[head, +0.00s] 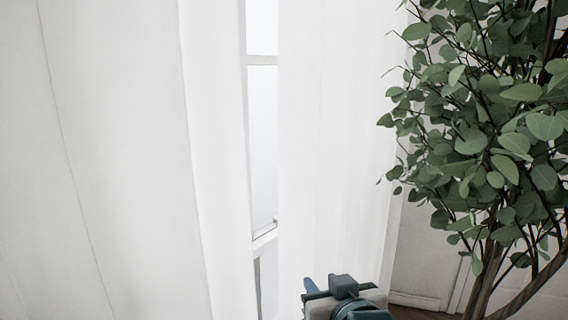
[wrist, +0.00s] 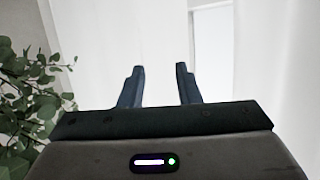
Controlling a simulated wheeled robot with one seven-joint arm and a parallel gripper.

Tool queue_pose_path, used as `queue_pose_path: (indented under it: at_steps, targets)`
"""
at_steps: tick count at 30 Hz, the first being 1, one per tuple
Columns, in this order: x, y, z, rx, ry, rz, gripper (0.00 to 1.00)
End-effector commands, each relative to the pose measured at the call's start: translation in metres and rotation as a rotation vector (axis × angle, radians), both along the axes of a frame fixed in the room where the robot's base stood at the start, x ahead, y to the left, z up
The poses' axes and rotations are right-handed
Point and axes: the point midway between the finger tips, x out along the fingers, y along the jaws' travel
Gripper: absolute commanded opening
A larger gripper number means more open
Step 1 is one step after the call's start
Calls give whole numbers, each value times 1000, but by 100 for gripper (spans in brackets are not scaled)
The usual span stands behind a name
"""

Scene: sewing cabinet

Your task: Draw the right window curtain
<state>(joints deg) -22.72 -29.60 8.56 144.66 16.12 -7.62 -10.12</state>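The right window curtain (head: 335,120) is a white cloth panel right of the window gap in the head view. It hangs in soft vertical folds. The left curtain (head: 120,150) is a wider white panel filling the left side. A narrow strip of window (head: 263,130) shows between the two panels. My gripper (head: 322,286) is at the bottom of the head view, in front of the right curtain's lower part. In the wrist view my gripper (wrist: 160,72) has its two dark fingers apart, with white curtain cloth (wrist: 120,35) beyond them. I cannot tell whether they touch the cloth.
A leafy green plant (head: 480,130) with thin brown stems stands close on the right, and it shows at the left of the wrist view (wrist: 30,115). A pale wall (head: 422,250) and a bit of brown floor (head: 415,300) lie behind it.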

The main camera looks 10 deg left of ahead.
Motion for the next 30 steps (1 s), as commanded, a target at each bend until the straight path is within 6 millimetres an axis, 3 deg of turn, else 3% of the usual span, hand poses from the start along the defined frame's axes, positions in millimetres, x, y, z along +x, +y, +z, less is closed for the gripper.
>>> queue_pose_path:
  at_steps: [1,3,6,9,17,30]
  targets:
    - [-6,12,37,32,-67,24,30]
    - [-11,22,65,70,-147,40,30]
    - [-18,31,91,112,-224,53,30]
    - [-22,35,104,136,-265,57,30]
    - [-8,44,106,141,-276,59,30]
    - [40,71,107,142,-274,58,30]
